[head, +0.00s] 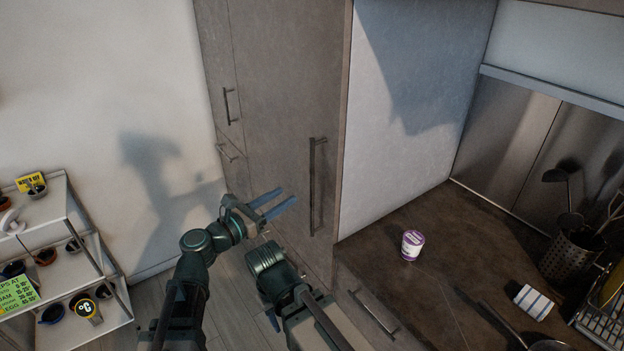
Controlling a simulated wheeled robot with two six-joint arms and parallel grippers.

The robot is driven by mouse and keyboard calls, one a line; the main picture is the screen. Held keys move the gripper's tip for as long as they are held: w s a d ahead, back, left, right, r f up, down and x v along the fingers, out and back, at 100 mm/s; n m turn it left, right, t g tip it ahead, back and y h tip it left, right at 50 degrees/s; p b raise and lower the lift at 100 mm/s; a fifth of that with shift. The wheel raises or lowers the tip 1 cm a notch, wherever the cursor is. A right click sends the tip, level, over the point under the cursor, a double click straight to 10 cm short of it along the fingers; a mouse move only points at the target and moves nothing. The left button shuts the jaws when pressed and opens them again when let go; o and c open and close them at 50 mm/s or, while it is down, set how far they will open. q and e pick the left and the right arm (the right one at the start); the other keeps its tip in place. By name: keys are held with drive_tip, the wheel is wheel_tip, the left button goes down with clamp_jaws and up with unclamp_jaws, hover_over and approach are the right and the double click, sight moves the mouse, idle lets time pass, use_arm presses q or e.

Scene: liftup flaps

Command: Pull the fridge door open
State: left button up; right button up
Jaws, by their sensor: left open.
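The fridge door appears to be the tall grey-brown cabinet panel (275,100) in the middle of the head view. It looks shut, flush with its frame. A long vertical bar handle (312,185) sits near its right edge. My left gripper (287,197) is open and empty, its blue fingers pointing right toward the handle. In the picture a small gap shows between the fingertips and the bar. My right arm is bent low in the middle; only a blue fingertip (272,320) of its gripper shows below it, and the rest is hidden.
A dark counter (400,285) at the right holds a purple-and-white cup (412,244), a striped cloth (533,301) and a utensil holder (570,255). A drawer handle (373,314) is below the counter edge. A white shelf rack (85,245) stands at the left. Floor shows between rack and cabinet.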

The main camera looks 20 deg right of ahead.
use_arm(q)
drive_tip(key=x, duration=1.1)
drive_tip(key=shift+w+d, duration=0.15)
clamp_jaws()
idle(1.0)
